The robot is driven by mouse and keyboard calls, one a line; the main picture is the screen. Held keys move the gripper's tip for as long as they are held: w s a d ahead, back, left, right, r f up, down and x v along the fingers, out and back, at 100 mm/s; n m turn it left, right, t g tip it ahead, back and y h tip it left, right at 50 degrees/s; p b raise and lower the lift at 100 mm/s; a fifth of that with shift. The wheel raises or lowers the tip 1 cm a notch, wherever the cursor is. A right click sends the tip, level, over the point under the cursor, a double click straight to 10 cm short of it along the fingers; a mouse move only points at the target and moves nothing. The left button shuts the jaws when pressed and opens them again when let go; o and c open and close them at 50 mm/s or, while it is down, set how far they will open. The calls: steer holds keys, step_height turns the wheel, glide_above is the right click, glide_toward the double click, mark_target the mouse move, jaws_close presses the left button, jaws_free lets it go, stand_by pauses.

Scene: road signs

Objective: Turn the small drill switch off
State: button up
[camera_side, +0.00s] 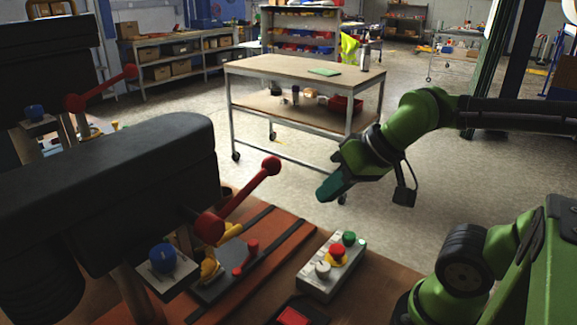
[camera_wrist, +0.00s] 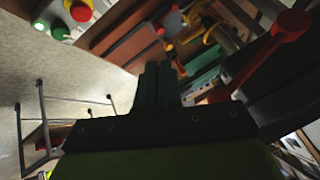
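A black drill press (camera_side: 150,190) with a red-knobbed lever (camera_side: 245,198) stands in the left foreground. A blue knob (camera_side: 162,258) sits on a small grey plate at its front. Another drill press (camera_side: 45,65) stands behind it at the far left, with its own blue knob (camera_side: 35,112). I cannot tell for certain which is the small drill, nor the state of either knob. My gripper (camera_side: 330,188) hangs to the right of the near drill, above the bench and apart from it. Its dark green fingers (camera_wrist: 158,85) are together, with nothing visible between them.
A grey control box (camera_side: 318,280) with green, red and white controls lies on the bench, and shows at top left in the wrist view (camera_wrist: 62,22). A red lever (camera_wrist: 265,52) reaches in from the right there. A wheeled table (camera_side: 285,68) stands behind on open floor.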

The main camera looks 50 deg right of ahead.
mark_target(349, 234)
steer(key=shift+o, duration=1.2)
steer(key=shift+f, duration=0.3)
steer(key=o, duration=0.4)
steer(key=shift+w+d+f+g, duration=0.3)
steer(key=shift+w+f+g, duration=0.1)
steer(key=shift+w, duration=0.2)
steer(key=shift+w+d+f+g, duration=0.3)
steer(key=shift+w+g, duration=0.1)
steer(key=shift+w, duration=0.15)
steer(key=shift+o, duration=0.2)
steer(key=shift+w+d+f+n+g+h, duration=1.3)
steer(key=shift+w+d+n+g, duration=1.75)
steer(key=shift+d+g, duration=1.95)
steer(key=shift+n+h, duration=0.3)
steer(key=shift+n, duration=0.15)
steer(key=x, duration=1.1)
steer(key=s+x, duration=0.1)
steer(key=x, duration=0.4)
steer(key=shift+c, duration=0.3)
steer(key=c, duration=0.7)
